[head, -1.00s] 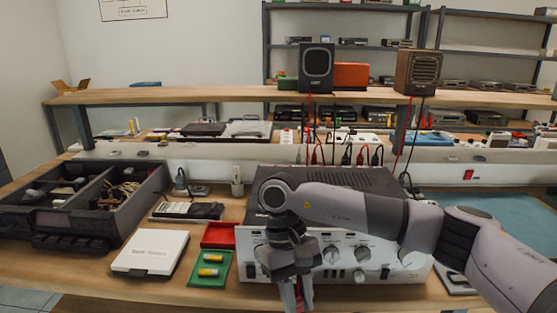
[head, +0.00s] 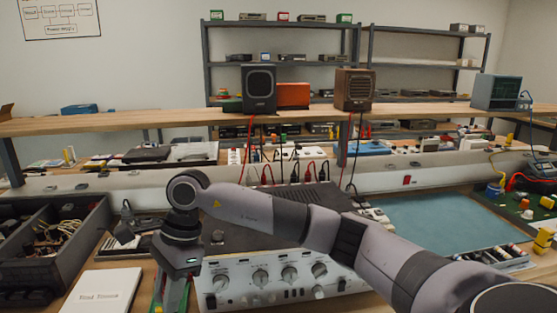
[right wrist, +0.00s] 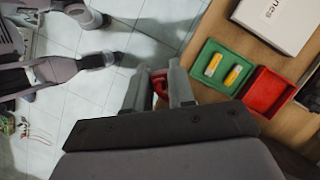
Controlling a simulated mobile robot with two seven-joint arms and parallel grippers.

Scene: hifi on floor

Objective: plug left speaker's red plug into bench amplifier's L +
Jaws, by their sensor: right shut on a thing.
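The bench amplifier (head: 335,275) stands on the workbench with its knobbed silver front facing me. Several red and black plugs stand along its back edge; the L + socket cannot be made out. The black left speaker (head: 259,88) is on the raised shelf, with cables hanging from it. My right gripper (head: 170,292) is low, in front of the bench at the amplifier's left front corner. In the right wrist view its fingers are shut on a small red thing (right wrist: 159,84), seemingly the red plug, mostly hidden between them. My left gripper is not seen.
A brown speaker (head: 354,90) stands right of the black one. A dark compartment box (head: 85,235) and a white box (head: 105,290) lie left of the amplifier. Green (right wrist: 208,83) and red (right wrist: 268,93) trays lie near the bench edge. A teal mat (head: 430,225) lies right.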

